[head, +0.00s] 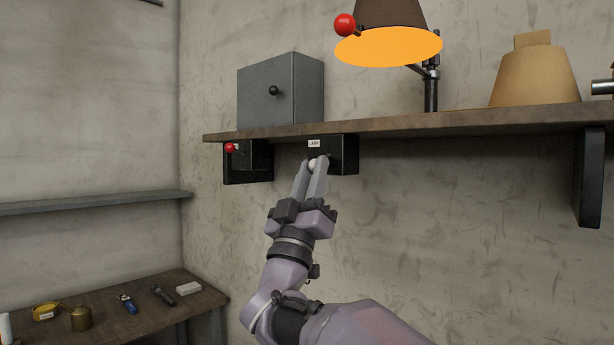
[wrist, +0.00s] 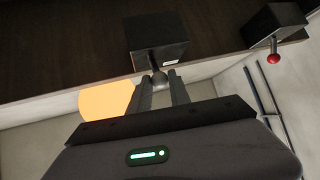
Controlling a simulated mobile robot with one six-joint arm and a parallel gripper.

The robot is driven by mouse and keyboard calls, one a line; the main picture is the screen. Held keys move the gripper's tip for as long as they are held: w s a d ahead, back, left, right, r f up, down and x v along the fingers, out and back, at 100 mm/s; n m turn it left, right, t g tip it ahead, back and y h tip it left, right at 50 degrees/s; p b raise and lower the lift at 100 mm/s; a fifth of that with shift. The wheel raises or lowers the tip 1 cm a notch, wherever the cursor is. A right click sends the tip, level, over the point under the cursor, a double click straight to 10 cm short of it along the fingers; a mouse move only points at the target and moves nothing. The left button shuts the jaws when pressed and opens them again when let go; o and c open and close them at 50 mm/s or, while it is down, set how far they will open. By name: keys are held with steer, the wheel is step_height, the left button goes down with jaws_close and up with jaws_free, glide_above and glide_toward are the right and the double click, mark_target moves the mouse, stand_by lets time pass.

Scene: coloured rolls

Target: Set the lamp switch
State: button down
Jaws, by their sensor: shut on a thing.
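The lamp switch is a black box (head: 345,152) with a small "LAMP" label, mounted under the shelf's front edge. Its pale round knob (head: 312,163) sits between my fingertips. My gripper (head: 313,166) reaches up from below and is shut on this knob. In the wrist view the black box (wrist: 157,45) is straight ahead, with the grey knob (wrist: 159,79) between the two fingers. The lamp (head: 390,45) on the shelf has a brown shade, and its underside glows orange. The fingers partly hide the knob and its lever.
A second black box (head: 258,158) with a red knob (head: 230,148) hangs to the left under the shelf (head: 460,122). A grey cabinet (head: 275,92) and a tan tapered object (head: 535,75) stand on the shelf. A low table (head: 130,325) holds small items.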

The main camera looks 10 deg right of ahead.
steer(key=c, duration=1.2)
jaws_free()
steer(key=v, duration=1.7)
steer(key=shift+s+b, duration=0.2)
steer(key=shift+b, duration=0.2)
steer(key=shift+a+f, duration=0.1)
